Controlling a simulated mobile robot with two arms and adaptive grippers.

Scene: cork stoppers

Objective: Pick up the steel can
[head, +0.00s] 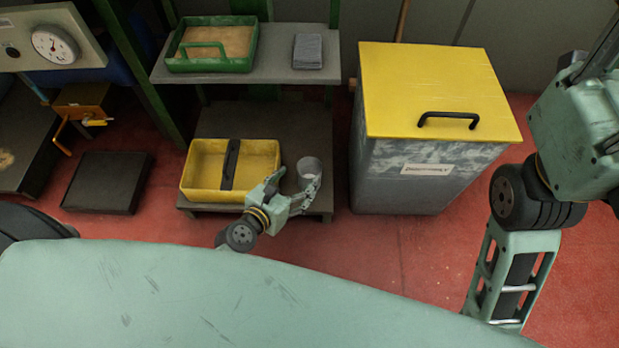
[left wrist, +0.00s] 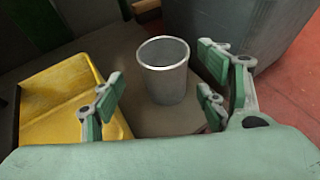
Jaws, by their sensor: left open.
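The steel can (head: 309,168) is a plain grey, open-topped cylinder. It stands upright on the low grey shelf (head: 190,207), to the right of the yellow tote. In the left wrist view the can (left wrist: 164,72) stands beyond and between the open fingers of my left gripper (left wrist: 158,102). In the head view my left gripper (head: 296,188) is at the can's near side, and its fingers hide part of the can's lower body. The gripper is open and holds nothing. My right arm shows at the right edge, but its gripper is not in view.
A yellow tote (head: 195,170) with a dark handle stands just left of the can; it also shows in the left wrist view (left wrist: 50,100). A large grey bin (head: 385,190) with a yellow lid stands to the right. A green tray (head: 249,55) and grey cloths (head: 307,51) lie on the shelf above.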

